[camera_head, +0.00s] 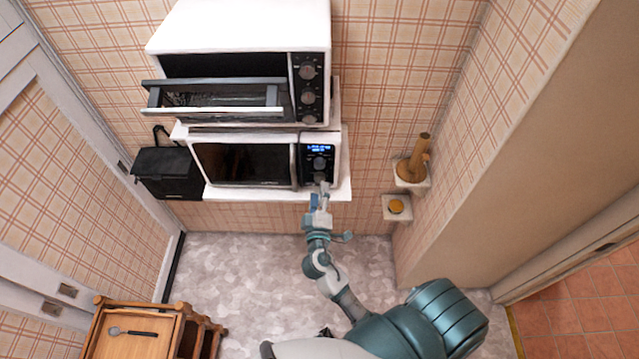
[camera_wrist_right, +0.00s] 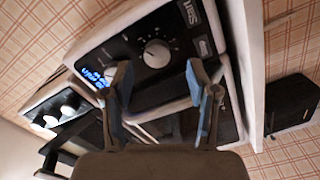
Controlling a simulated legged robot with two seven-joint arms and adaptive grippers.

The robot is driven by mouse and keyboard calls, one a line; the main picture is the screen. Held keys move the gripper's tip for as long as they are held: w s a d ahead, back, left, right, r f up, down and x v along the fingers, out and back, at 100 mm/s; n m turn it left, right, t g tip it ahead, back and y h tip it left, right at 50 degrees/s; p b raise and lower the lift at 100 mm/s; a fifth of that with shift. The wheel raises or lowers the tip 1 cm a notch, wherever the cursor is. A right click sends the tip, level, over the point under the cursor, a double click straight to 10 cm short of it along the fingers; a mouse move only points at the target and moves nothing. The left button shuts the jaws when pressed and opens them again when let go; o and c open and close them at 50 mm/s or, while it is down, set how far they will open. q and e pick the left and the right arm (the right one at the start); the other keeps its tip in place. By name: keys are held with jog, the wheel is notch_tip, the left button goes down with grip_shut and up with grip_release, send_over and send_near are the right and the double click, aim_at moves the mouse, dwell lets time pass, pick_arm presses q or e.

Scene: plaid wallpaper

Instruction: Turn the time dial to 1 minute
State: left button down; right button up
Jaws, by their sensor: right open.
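A white microwave (camera_head: 245,164) with a dark door has a black control panel with a blue lit display (camera_head: 320,148) and a round dial (camera_head: 319,163) below it. In the wrist view the dial (camera_wrist_right: 157,53) is silver-grey with white marks around it, near the blue display (camera_wrist_right: 95,78). My right gripper (camera_head: 322,188) is in front of the lower part of this panel. In the wrist view my right gripper (camera_wrist_right: 160,72) is open and empty, its two fingers spread with the dial beyond and between their tips. I cannot tell whether they touch the panel. My left gripper is not in view.
A white toaster oven (camera_head: 240,28) with several knobs stands above the microwave, its glass door (camera_head: 215,97) tilted open. A black box (camera_head: 168,172) hangs at the left. Small wall shelves (camera_head: 411,185) are at the right. A wooden cart (camera_head: 135,337) stands at the lower left.

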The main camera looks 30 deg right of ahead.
jog(key=v, duration=0.7)
jog(key=shift+s+a, duration=0.2)
jog(key=shift+s, duration=0.05)
jog(key=shift+d, duration=0.1)
